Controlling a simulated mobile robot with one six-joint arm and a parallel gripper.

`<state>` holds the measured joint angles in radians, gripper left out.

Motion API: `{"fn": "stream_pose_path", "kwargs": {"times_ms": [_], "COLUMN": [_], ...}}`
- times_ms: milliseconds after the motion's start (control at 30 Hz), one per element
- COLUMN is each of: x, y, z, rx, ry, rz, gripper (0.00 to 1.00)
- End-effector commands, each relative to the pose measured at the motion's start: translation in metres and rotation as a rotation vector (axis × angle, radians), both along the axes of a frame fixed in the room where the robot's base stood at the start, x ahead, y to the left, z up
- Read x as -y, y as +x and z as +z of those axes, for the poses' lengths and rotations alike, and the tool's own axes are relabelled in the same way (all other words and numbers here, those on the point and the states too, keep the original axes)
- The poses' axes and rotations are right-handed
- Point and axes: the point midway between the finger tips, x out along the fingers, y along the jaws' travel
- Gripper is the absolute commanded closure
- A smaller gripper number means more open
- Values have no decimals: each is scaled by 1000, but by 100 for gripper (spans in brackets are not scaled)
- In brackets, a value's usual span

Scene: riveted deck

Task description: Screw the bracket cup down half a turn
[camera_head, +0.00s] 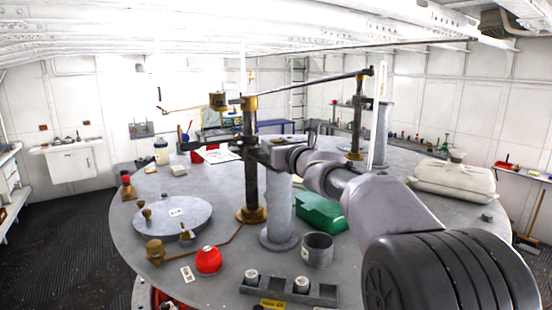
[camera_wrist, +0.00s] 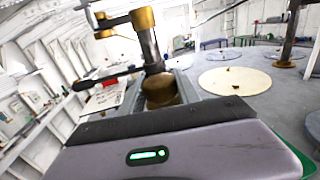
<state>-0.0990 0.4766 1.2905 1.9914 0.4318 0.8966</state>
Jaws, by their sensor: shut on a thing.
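A dark post (camera_head: 251,185) stands on the grey round table, with a brass foot (camera_head: 250,215) and a brass collar (camera_head: 249,103) at its top. A short arm runs left from the collar to a small brass cup (camera_head: 218,101), which also shows in the wrist view (camera_wrist: 103,28). My gripper (camera_head: 252,148) is level with the post's upper half. In the wrist view its jaws (camera_wrist: 160,98) are shut around a brass-brown piece (camera_wrist: 160,88) in line with the post. I cannot tell whether this piece is the bracket cup. Its lower part is hidden by my gripper.
A black lever (camera_head: 205,145) sticks out left from the post. A long rod (camera_head: 315,81) runs from the post toward a second post (camera_head: 356,130).

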Motion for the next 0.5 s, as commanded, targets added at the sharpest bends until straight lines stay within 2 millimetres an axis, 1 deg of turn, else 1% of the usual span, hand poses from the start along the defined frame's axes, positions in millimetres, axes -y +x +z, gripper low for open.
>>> {"fn": "stream_pose_path", "kwargs": {"times_ms": [33, 167, 333, 500], "x": [-2, -3, -3, -3], "y": [-1, -1, -1, -1], "z": [-9, -11, -9, -2], "rx": [9, 10, 3, -2], "ry": [2, 4, 4, 4], "rz": [-32, -151, -308, -455], "gripper": [100, 100, 100, 100]}}
